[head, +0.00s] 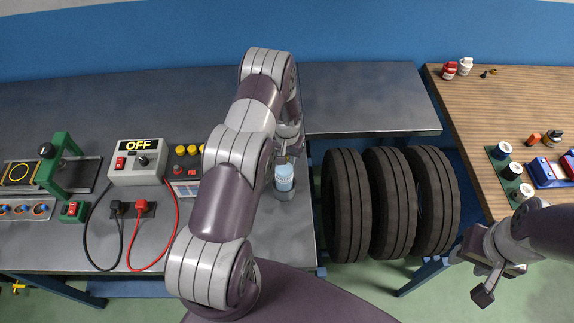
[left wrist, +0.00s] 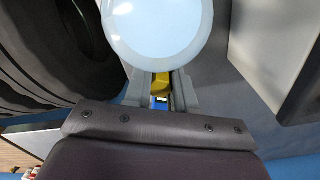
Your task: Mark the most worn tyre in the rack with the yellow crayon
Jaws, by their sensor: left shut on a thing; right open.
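Three dark tyres stand side by side in the rack: the left one (head: 347,205), the middle one (head: 390,203) and the right one (head: 434,200). Their treads look alike from here; I cannot tell which is most worn. My left gripper (left wrist: 160,88) is shut on a yellow thing (left wrist: 161,81), which looks like the crayon and is mostly hidden. In the head view my left arm hides most of that gripper, just behind a pale-blue-labelled container (head: 285,177). My right gripper (head: 495,278) is open and empty at the lower right.
The container's round, pale top (left wrist: 158,28) fills the upper middle of the left wrist view, close to the fingers. A grey bench (head: 360,92) lies left of and behind the tyres. A wooden table (head: 490,115) with small pots is on the right.

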